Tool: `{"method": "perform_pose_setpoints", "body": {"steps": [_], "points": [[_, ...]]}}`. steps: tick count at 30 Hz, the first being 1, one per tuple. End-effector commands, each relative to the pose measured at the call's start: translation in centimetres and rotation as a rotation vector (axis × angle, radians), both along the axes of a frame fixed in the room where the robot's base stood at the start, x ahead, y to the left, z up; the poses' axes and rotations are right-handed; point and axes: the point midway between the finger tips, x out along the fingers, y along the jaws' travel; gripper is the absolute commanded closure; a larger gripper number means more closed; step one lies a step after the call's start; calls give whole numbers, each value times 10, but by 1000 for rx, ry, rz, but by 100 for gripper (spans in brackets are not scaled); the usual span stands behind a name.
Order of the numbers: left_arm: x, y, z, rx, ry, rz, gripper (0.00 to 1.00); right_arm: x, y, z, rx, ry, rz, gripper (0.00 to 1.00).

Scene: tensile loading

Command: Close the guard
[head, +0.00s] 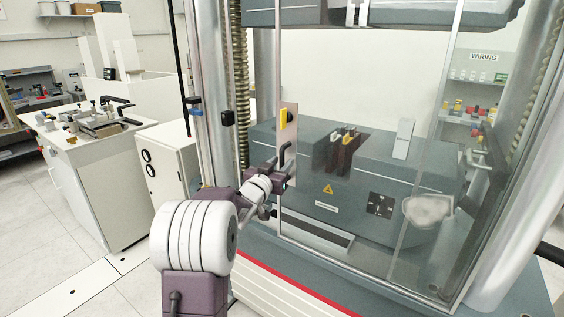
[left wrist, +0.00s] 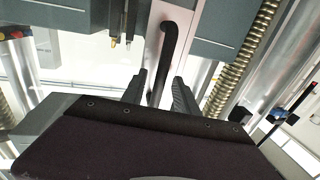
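The guard is a clear panel in a metal frame (head: 340,254) across the front of the grey testing machine. A plate with a yellow label and a dark bar handle (head: 284,158) sits on its left edge. The handle also shows in the left wrist view (left wrist: 170,42) as a black bent bar. My left gripper (head: 279,178) is at the handle's lower part. In the left wrist view its two fingers (left wrist: 160,80) stand apart, with the handle's lower end between them. Contact with the bar cannot be made out. My right gripper is out of view.
The machine's grey body (head: 340,175) stands behind the clear panel. Metal columns and a ribbed screw (head: 239,80) rise left of the guard. A white cabinet (head: 165,165) and a bench with tools (head: 85,160) stand at left, with open floor before them.

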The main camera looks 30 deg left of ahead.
Motion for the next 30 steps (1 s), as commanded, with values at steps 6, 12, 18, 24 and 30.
{"method": "perform_pose_setpoints", "body": {"steps": [6, 12, 18, 24, 30], "points": [[12, 1, 0, -1, 0, 1, 64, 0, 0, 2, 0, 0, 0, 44], [11, 1, 0, -1, 0, 1, 75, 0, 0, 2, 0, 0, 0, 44], [11, 1, 0, -1, 0, 1, 100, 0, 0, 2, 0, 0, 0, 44], [11, 1, 0, -1, 1, 1, 100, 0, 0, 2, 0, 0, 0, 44], [11, 1, -1, -1, 1, 1, 100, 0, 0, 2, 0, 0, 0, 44]]}}
